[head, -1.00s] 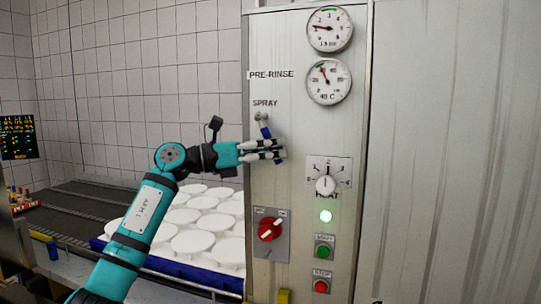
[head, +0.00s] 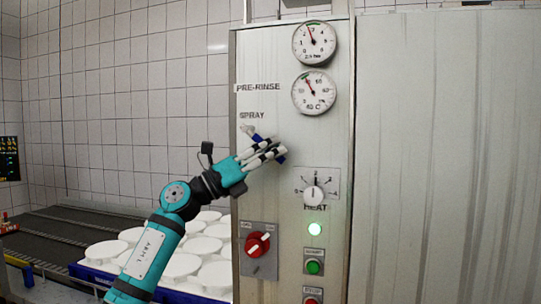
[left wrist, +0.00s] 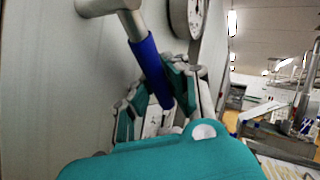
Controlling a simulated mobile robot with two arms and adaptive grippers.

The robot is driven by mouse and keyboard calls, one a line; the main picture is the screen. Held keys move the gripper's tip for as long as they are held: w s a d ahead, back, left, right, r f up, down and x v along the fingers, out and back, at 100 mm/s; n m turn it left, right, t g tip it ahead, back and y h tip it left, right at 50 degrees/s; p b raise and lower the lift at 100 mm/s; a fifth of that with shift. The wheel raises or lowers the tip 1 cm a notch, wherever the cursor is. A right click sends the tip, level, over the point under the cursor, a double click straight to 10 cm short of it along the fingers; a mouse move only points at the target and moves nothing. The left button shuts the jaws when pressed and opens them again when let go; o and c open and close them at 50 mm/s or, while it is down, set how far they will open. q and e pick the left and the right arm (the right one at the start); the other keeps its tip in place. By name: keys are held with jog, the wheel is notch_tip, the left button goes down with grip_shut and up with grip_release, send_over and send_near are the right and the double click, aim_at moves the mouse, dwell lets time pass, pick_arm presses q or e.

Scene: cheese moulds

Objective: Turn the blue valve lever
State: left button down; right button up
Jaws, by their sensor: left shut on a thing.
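The blue valve lever (head: 281,159) sits under the SPRAY label on the metal panel. It slants down to the right from its grey pivot (head: 248,130). My left gripper (head: 272,150) is shut on the lever, its white-and-grey fingers covering the middle of the handle. In the left wrist view the blue sleeve (left wrist: 146,62) runs from a grey metal stem down between the gripper fingers (left wrist: 165,105). The sleeve's far end is partly hidden by the fingers. My right gripper is in neither view.
Two gauges (head: 314,43) (head: 314,93) are above and right of the lever. White moulds (head: 184,266) sit in a blue tray (head: 90,273) at lower left.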

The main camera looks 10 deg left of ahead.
pick_arm(q)
jog(key=c, duration=1.5)
grip_release()
jog(key=shift+a, duration=0.1)
jog(key=v, duration=1.2)
jog(key=shift+f, duration=0.1)
